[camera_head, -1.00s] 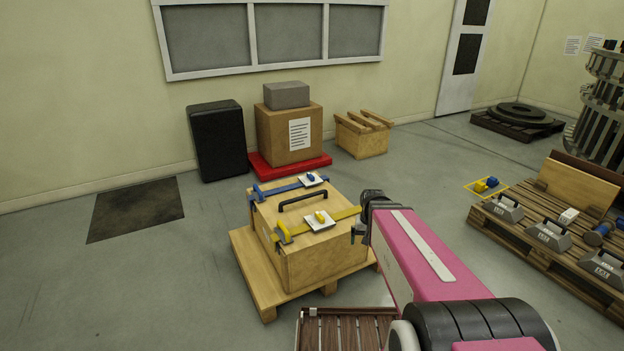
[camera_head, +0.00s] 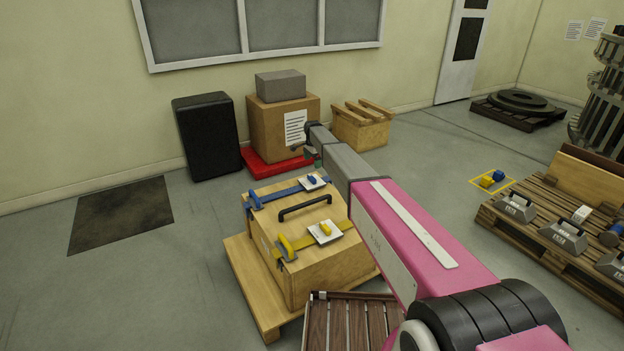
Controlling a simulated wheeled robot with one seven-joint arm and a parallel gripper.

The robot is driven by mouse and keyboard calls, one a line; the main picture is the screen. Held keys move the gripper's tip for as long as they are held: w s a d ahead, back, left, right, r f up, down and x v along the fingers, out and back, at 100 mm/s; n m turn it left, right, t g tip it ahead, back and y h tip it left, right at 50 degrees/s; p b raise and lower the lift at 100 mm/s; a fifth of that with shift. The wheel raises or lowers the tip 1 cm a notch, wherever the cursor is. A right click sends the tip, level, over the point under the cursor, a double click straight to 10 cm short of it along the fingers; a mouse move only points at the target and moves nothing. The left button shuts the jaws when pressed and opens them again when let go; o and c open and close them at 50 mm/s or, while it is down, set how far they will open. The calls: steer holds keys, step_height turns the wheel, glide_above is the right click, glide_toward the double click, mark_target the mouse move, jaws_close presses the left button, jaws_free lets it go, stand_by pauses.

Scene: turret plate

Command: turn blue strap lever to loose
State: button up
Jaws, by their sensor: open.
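A wooden crate (camera_head: 335,266) stands on a pallet, with a black handle (camera_head: 305,206) on its lid. A blue strap (camera_head: 278,193) crosses the lid's far side, with a blue lever (camera_head: 313,180) on a white plate near its right end and a blue fitting (camera_head: 253,201) at its left end. A yellow strap (camera_head: 303,242) crosses the near side, with a yellow lever (camera_head: 325,229) on its own plate. My gripper (camera_head: 312,158) is above and beyond the blue lever in the picture, apart from it. It is open and small in view; nothing shows between its fingers.
Behind the crate are a cardboard box (camera_head: 268,122) on a red base, a black case (camera_head: 208,138) and an open wooden box (camera_head: 360,128). A pallet with grey weights (camera_head: 563,237) stands at right. A slatted wooden surface (camera_head: 350,322) is close in front.

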mark_target(312, 177)
steer(key=f, duration=1)
steer(key=shift+w+a+f, duration=0.1)
steer(key=shift+a+f, duration=0.1)
steer(key=shift+f, duration=0.2)
steer(key=c, duration=0.9)
